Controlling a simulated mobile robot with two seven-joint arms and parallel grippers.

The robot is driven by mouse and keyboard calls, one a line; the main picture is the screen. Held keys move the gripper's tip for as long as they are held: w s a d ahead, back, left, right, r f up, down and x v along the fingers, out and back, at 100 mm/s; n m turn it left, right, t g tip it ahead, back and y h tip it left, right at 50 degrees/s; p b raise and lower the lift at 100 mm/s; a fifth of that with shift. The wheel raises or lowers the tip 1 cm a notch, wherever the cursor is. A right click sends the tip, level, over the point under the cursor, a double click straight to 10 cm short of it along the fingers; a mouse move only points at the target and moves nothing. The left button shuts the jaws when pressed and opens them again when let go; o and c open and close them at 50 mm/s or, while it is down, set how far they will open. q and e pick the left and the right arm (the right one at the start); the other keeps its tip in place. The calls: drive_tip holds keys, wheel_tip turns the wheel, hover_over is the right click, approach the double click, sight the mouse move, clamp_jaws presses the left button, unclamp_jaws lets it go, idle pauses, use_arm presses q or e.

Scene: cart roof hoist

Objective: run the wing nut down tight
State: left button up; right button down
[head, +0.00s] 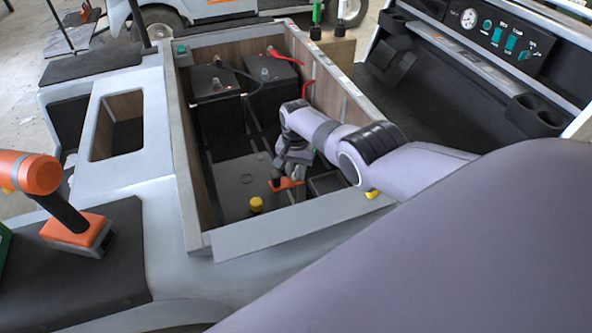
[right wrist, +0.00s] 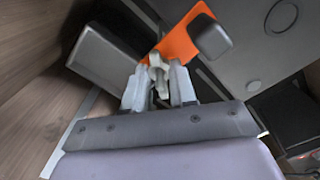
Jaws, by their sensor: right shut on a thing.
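The pale metal wing nut (right wrist: 158,66) shows in the right wrist view, between the fingertips of my right gripper (right wrist: 159,84). The gripper is shut on it. An orange plate (right wrist: 184,42) lies just beyond the nut. In the head view my right gripper (head: 289,178) reaches down into the open cart bay, at the orange plate (head: 277,185); the nut itself is hidden there. How far down its thread the nut sits cannot be seen. My left gripper is not in view.
The bay has a raised rim (head: 186,190) all round. Two black batteries (head: 212,86) (head: 273,72) with cables stand at its back. A yellow cap (head: 256,205) is on the bay floor. An orange-and-black drill-like tool (head: 66,212) stands on the left pad.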

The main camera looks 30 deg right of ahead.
drive_tip(key=shift+w+d+r, duration=0.15)
drive_tip(key=shift+w+r, duration=0.05)
drive_tip(key=shift+r, duration=0.1)
drive_tip(key=c, duration=0.9)
unclamp_jaws()
drive_tip(key=shift+s+f, duration=0.1)
drive_tip(key=shift+s, duration=0.05)
wheel_tip(320, 180, up, 7)
drive_tip(key=p, duration=0.5)
drive_tip(key=shift+p, duration=0.4)
